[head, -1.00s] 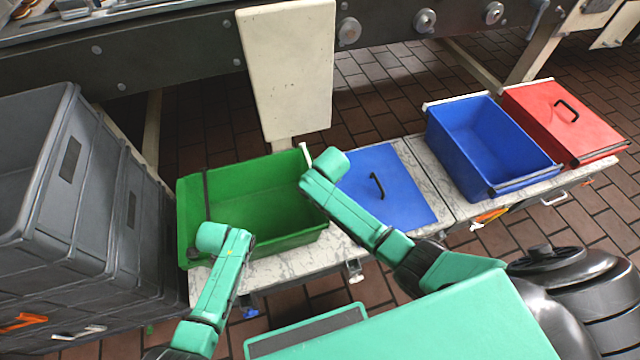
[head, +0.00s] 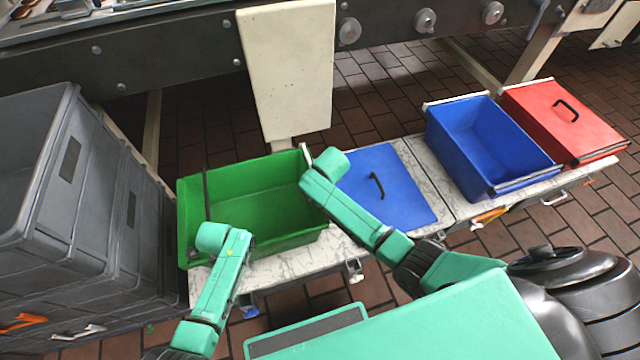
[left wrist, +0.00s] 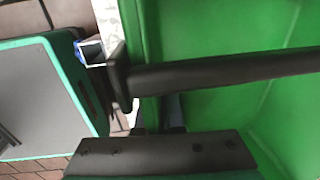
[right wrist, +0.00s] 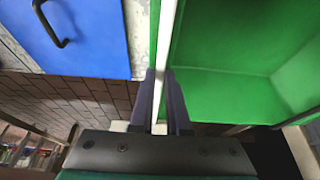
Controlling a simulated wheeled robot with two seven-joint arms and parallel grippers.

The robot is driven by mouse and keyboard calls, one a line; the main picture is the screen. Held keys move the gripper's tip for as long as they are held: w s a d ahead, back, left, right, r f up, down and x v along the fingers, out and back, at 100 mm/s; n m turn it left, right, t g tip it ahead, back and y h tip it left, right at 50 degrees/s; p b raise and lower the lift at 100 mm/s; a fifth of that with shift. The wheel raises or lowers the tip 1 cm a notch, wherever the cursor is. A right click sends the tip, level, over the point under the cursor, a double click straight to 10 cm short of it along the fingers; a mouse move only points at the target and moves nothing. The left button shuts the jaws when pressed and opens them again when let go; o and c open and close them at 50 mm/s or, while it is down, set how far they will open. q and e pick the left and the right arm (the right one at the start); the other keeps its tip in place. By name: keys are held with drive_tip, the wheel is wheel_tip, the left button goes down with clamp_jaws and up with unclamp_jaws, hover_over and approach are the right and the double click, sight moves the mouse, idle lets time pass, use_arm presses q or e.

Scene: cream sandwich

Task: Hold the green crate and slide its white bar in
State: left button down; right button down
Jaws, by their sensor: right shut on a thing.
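The green crate (head: 262,205) stands open and empty on the marble bench, at the left in the head view. A dark bar (left wrist: 210,72) crosses its left side, with a flat end piece by the front wall. The white bar (right wrist: 165,50) lies along the crate's right edge; its far end shows in the head view (head: 306,155). My right gripper (right wrist: 164,80) is shut on the white bar, one finger on each side. My left gripper (left wrist: 158,128) is at the crate's front left wall, close to the dark bar. Its fingertips are mostly hidden, so its grip is unclear.
A blue lid (head: 388,190) with a black handle lies right of the green crate. Further right are an open blue crate (head: 480,140) and a red lidded crate (head: 570,130). Grey crates (head: 110,190) stand close on the left. A cream panel (head: 288,70) rises behind.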

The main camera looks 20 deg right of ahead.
use_arm(q)
drive_tip(key=shift+d, duration=0.1)
use_arm(e)
drive_tip(key=a, duration=0.8)
drive_tip(key=shift+a, duration=0.3)
drive_tip(key=c, duration=0.9)
unclamp_jaws()
drive_tip(key=v, duration=1.2)
